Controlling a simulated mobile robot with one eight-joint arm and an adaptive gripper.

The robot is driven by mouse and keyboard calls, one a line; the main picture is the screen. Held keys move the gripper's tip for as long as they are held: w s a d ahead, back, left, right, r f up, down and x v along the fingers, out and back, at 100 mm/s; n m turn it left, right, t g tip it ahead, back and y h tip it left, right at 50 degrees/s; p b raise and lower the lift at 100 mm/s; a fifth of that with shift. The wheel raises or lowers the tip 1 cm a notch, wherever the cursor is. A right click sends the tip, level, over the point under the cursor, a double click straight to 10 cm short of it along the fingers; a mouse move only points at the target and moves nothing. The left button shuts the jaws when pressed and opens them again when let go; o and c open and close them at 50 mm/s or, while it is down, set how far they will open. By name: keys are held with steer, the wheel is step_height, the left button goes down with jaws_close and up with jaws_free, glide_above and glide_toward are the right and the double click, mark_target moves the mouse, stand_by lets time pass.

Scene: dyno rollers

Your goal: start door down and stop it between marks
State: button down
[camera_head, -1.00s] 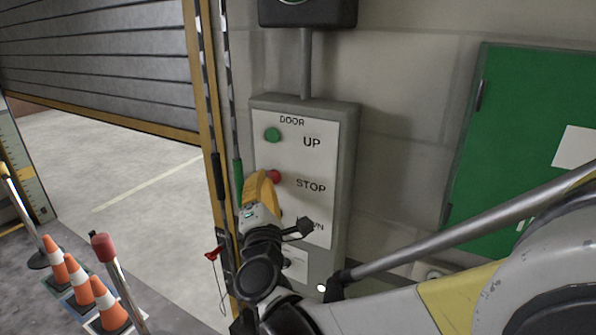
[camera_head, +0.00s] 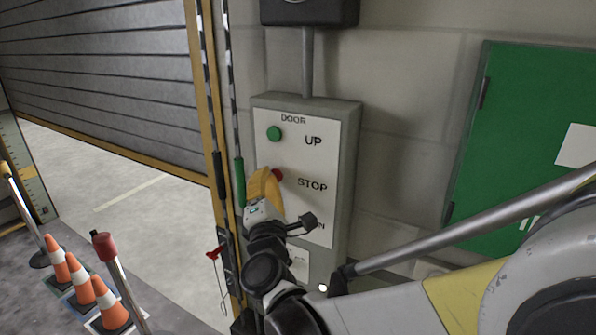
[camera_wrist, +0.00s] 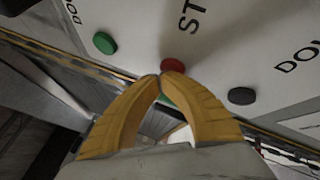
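The grey slatted door (camera_head: 110,90) is part-way down, with floor showing below its yellow bottom edge. A grey control box (camera_head: 350,150) on the wall carries a green UP button (camera_head: 274,134), a red STOP button (camera_head: 278,174) and a DOWN button hidden by my arm. My gripper (camera_head: 266,174) has yellow fingers and is at the STOP button. In the wrist view its fingertips (camera_wrist: 160,77) meet, empty, just beside the red button (camera_wrist: 173,65); contact cannot be told. The black DOWN button (camera_wrist: 242,96) is to the right, the green button (camera_wrist: 104,43) left. A marked panel (camera_head: 25,165) stands at the opening's far side.
Striped cords with a green handle (camera_head: 239,181) hang left of the box. Several orange cones (camera_head: 82,285) and a red-topped post (camera_head: 104,246) stand at the lower left. A green cabinet (camera_head: 520,130) is on the wall at right.

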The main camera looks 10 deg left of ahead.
stand_by(0.8)
steer(key=shift+s+a, duration=0.25)
steer(key=shift+s, duration=0.4)
steer(key=s, duration=0.1)
steer(key=s+a, duration=0.1)
steer(key=s, duration=0.1)
steer(key=s+a, duration=0.1)
steer(key=shift+s+b, duration=0.3)
steer(key=shift+b, duration=0.1)
steer(key=shift+f, duration=0.1)
